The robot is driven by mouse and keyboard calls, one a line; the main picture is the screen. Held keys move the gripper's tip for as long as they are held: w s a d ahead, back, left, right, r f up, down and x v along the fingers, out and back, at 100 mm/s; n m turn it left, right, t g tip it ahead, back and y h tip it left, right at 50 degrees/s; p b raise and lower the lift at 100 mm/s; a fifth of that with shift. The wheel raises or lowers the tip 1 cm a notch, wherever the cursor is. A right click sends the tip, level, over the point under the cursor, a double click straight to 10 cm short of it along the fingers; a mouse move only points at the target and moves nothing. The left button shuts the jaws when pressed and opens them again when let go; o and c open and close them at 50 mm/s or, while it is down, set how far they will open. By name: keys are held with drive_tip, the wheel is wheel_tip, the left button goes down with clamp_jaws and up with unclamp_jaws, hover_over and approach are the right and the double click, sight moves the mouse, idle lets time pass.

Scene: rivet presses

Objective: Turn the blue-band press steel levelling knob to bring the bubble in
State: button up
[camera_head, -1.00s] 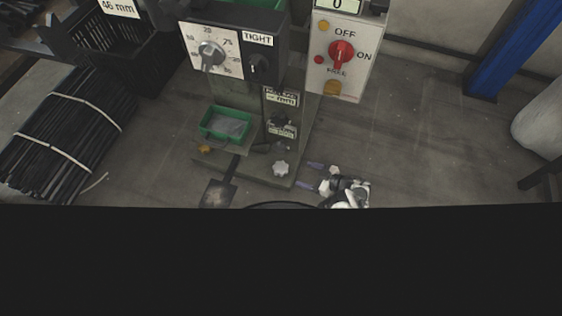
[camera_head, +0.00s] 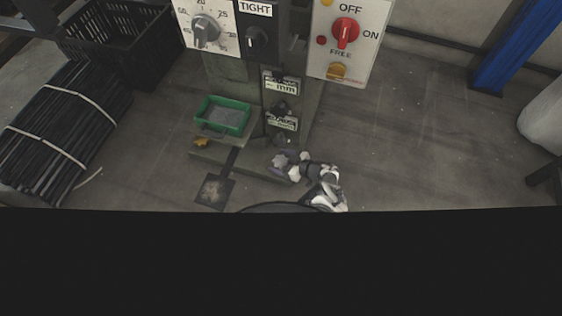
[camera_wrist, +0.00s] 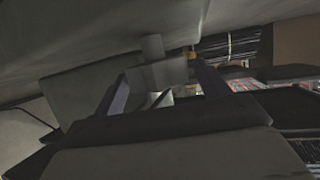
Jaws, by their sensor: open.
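The press (camera_head: 220,73) stands on a low base on the floor; I see no blue band on it. The steel levelling knob (camera_head: 280,161) is a small pale lobed knob at the base's front right corner. My gripper (camera_head: 284,164) is open at this knob, coming from the right, with its dark bluish fingers close around it. In the wrist view my gripper (camera_wrist: 163,88) has one finger on each side of a pale grey knob-like piece (camera_wrist: 154,62). I cannot tell whether either finger touches it. I cannot make out a bubble.
A brass knob (camera_head: 201,142) sits at the base's left, below a green tray (camera_head: 222,116). A dial, a TIGHT switch (camera_head: 256,40) and a red OFF/ON switch (camera_head: 345,33) are above. Bundled black rods (camera_head: 66,130) and a black crate (camera_head: 125,40) stand left.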

drive_tip(key=c, duration=1)
drive_tip(key=shift+f+n+g+y+b, duration=0.15)
drive_tip(key=shift+n+g+y+b, duration=0.15)
drive_tip(key=shift+b, duration=0.4)
drive_tip(key=shift+n+g+b, duration=0.4)
drive_tip(key=shift+g, duration=0.1)
drive_tip(key=o, duration=1)
drive_tip(key=p+v, duration=0.4)
drive_tip(key=v, duration=1)
